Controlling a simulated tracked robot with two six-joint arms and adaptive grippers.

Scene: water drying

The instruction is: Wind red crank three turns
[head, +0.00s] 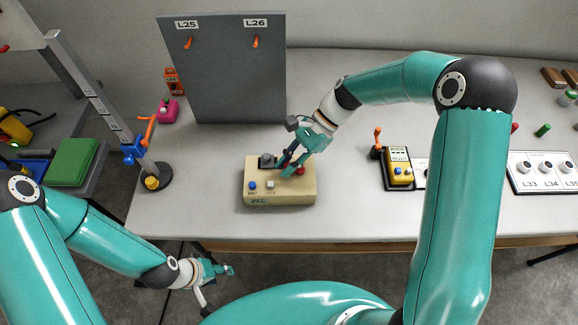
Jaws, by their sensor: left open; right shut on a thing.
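A beige box (280,189) stands near the table's front edge, with a blue button (252,185) and a pale button (270,185) on its front part. A small red part (300,170) shows at its right rear, mostly hidden by my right gripper; it looks like the red crank. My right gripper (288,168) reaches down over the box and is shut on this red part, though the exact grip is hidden. My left gripper (222,271) is open and empty, low in front of the table edge.
A grey upright panel (225,75) with orange hooks stands behind the box. A post with a blue clamp (132,153) and orange handle stands at left. A yellow device (400,172) and a white switch panel (543,172) lie at right. Table between box and yellow device is clear.

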